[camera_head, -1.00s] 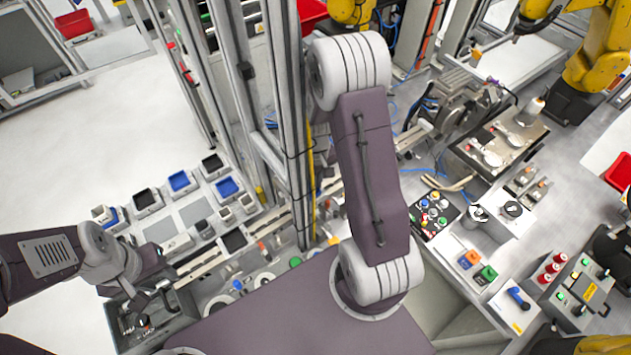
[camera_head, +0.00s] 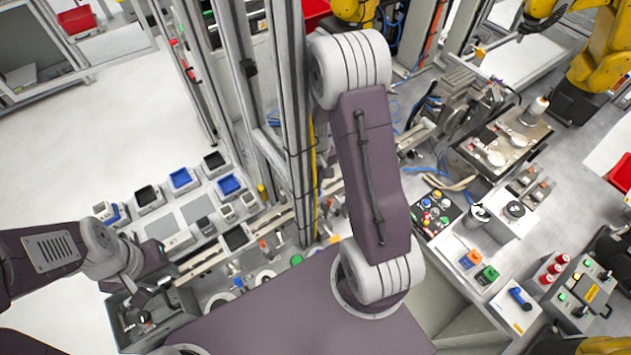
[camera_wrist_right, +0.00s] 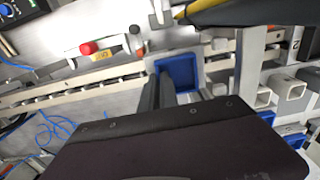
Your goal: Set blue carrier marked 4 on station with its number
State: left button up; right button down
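Another blue piece (camera_wrist_right: 290,140) is at the right. My left gripper (camera_head: 150,289) is open and empty over a grey bin.
A metal post (camera_head: 300,130) rises beside the bench. Black-lined carriers (camera_head: 147,196) stand among the blue ones. At right are a button panel (camera_head: 437,212) and a control box (camera_head: 580,292). A label "2" (camera_wrist_right: 294,45) shows in the right wrist view.

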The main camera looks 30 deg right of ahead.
jog(key=shift+f, duration=0.25)
jog(key=shift+f, duration=0.2)
jog(key=shift+f+b, duration=0.25)
jog(key=shift+b, duration=0.15)
jog(key=c, duration=1.5)
grip_release()
jog(key=shift+c, duration=0.2)
